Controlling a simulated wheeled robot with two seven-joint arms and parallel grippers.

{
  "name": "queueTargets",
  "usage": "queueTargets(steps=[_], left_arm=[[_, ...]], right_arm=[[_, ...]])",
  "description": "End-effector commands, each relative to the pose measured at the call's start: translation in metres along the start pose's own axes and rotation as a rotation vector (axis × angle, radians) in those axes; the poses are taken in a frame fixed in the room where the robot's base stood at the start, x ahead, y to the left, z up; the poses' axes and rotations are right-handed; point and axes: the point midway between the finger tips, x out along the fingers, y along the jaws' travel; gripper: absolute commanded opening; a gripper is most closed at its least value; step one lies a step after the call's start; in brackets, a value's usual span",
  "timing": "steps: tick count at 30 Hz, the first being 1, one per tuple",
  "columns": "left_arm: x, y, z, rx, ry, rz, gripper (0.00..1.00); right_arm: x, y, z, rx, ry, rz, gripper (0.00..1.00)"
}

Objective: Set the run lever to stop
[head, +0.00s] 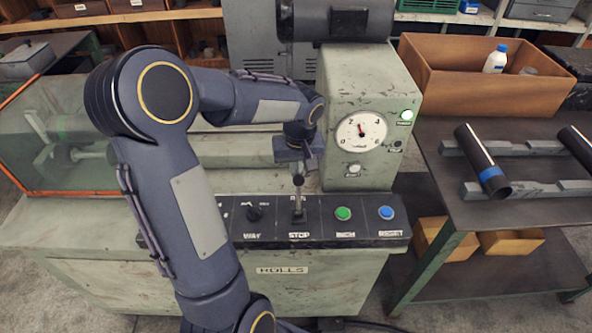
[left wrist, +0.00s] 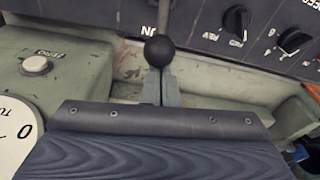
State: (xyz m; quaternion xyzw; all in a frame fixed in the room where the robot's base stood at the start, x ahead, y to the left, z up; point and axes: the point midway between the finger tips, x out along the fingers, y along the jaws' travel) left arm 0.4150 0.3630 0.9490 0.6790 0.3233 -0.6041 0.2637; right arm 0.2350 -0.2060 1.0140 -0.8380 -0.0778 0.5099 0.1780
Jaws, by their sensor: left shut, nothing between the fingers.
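The run lever (head: 298,196) is a thin stem with a black ball knob on the dark control panel (head: 325,217). It rises from its slot above the STOP label, and its knob is on the far side, towards the machine. In the left wrist view the black knob (left wrist: 159,51) is at the tips of my fingers, in front of part of the panel lettering. My left gripper (head: 306,164) is shut and empty, just beyond the knob. In the left wrist view its grey fingers (left wrist: 163,84) are together. I cannot tell if they touch the knob. My right gripper is out of view.
The panel also has a black rotary knob (head: 254,212), a green button (head: 343,213) and a blue button (head: 386,212). A dial gauge (head: 359,131) on the machine housing stands right of my gripper. A side table (head: 500,222) with pipes is at the right.

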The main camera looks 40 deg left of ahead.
Motion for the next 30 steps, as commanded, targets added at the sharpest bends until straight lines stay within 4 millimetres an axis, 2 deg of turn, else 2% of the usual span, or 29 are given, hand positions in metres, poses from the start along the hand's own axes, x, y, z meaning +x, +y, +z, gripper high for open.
queueTargets(steps=[5,11,24,30], left_arm=[[0.001,0.000,0.003,-0.001,0.042,0.006,0.00],[0.000,-0.001,0.010,-0.005,0.147,0.025,0.00],[-0.008,-0.009,0.054,-0.028,0.533,0.087,0.00],[-0.011,-0.012,0.070,-0.037,0.674,0.106,0.00]], right_arm=[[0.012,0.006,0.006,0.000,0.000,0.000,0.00],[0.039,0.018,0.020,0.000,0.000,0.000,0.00],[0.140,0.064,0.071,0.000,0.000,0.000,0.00],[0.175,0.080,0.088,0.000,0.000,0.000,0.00]])
